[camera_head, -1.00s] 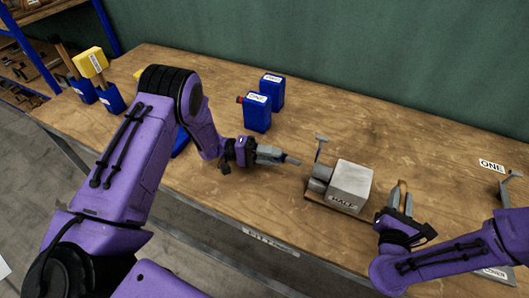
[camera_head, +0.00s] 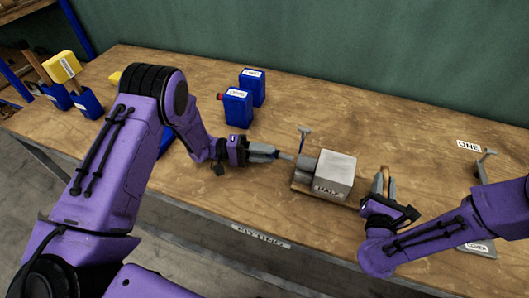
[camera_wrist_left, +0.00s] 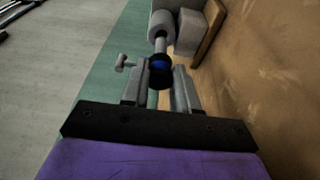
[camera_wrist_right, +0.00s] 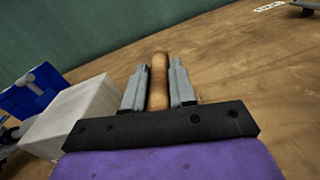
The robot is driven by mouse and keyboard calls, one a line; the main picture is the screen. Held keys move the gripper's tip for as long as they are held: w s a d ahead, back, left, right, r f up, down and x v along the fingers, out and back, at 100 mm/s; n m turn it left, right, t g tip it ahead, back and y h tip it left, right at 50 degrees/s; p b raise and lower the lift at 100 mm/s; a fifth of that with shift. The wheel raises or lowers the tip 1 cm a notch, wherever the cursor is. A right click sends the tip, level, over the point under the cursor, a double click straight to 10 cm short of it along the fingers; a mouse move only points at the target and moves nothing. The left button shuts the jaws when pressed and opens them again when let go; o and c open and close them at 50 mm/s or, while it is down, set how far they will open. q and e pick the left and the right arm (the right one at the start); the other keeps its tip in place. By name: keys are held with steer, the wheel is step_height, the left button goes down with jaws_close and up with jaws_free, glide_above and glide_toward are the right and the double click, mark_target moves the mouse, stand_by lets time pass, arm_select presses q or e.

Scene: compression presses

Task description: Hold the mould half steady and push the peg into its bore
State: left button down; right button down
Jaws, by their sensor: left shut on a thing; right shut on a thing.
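The mould half (camera_head: 331,172), a pale grey block with a round boss (camera_head: 306,165) on its left side, sits on a wooden board (camera_head: 302,189). My left gripper (camera_head: 277,153) is shut on the grey peg (camera_wrist_left: 160,47), which has a dark and blue end between the fingers. The peg points at the boss, which also shows in the left wrist view (camera_wrist_left: 162,22). I cannot tell whether its tip is inside the bore. My right gripper (camera_wrist_right: 158,85) is shut on a round wooden handle (camera_wrist_right: 159,68) right of the mould half. Its link to the board is unclear.
A grey T-shaped piece (camera_head: 303,136) stands behind the mould half. Two blue containers (camera_head: 238,108) stand at the back. Blue holders with a yellow-headed tool (camera_head: 62,67) are far left. A grey metal stand (camera_head: 482,175) is at the right. The back middle table is clear.

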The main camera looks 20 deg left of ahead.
arm_select(q)
steer(key=shift+s+x, duration=0.2)
steer(key=shift+x, duration=0.7)
steer(key=shift+s+x, duration=0.2)
steer(key=shift+x, duration=0.7)
steer(key=shift+s+x, duration=0.2)
steer(key=shift+x, duration=0.75)
steer(key=c, duration=0.8)
jaws_free()
steer(key=shift+d, duration=0.1)
steer(key=v, duration=1.2)
steer(key=shift+s, duration=0.1)
